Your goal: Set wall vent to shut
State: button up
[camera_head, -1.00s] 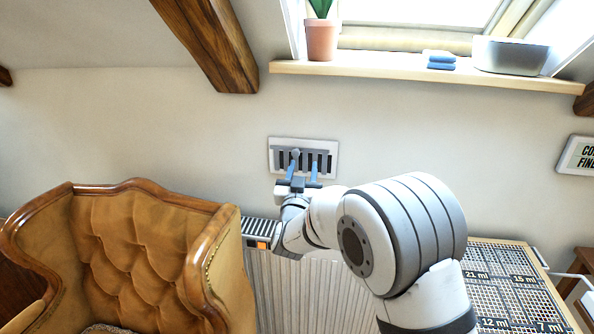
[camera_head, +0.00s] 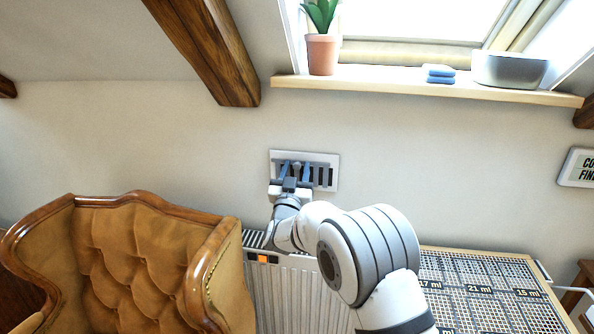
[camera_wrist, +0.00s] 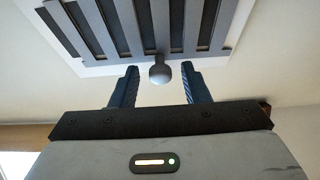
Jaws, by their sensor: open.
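The wall vent (camera_head: 333,160) is a pale plate on the wall with a grey slatted slider and a round grey knob. In the wrist view the vent (camera_wrist: 222,60) fills the top, and dark gaps show between its grey slats. The knob (camera_wrist: 160,74) sticks out below the slats. My gripper (camera_head: 296,169) is at the vent's left half with blue-grey fingers. In the wrist view my open gripper (camera_wrist: 160,80) has one finger on each side of the knob, with a visible gap on both sides. My fingers hide part of the vent in the head view.
A radiator (camera_head: 290,290) stands below the vent. A tufted armchair (camera_head: 135,255) is at left, a perforated-top table (camera_head: 490,285) at right. A window sill (camera_head: 400,86) above holds a potted plant (camera_head: 321,50), blue cloths (camera_head: 439,74) and a grey bin (camera_head: 510,68).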

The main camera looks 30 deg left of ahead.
jog(key=shift+c, duration=0.5)
grip_shut()
